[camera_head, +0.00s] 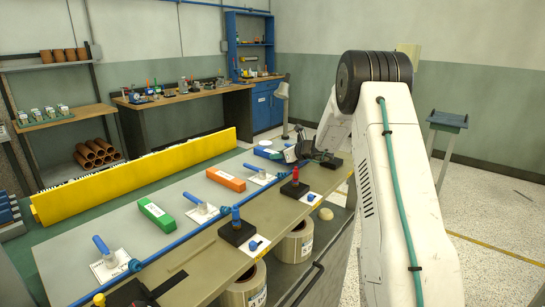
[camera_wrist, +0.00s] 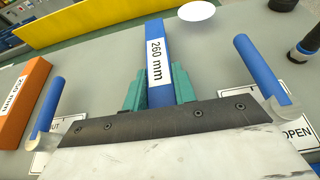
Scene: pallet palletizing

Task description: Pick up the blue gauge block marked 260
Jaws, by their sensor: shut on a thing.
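The blue gauge block (camera_wrist: 155,40) has a white label reading "260 mm" in the wrist view. It lies between the green fingers of my gripper (camera_wrist: 159,92), which touch it on both sides. My gripper is shut on the block near its close end; the far part sticks out beyond the fingers. In the head view, the blue block (camera_head: 268,153) shows small at the far end of the grey table, beside my gripper (camera_head: 290,154). I cannot tell whether it is lifted off the table.
An orange block (camera_wrist: 24,98) lies left of my gripper, and a green block (camera_head: 157,216) lies nearer. Blue-handled levers (camera_wrist: 52,100) stand on both sides. A white disc (camera_wrist: 197,11) lies behind the block. A yellow barrier (camera_head: 135,175) runs along the back.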

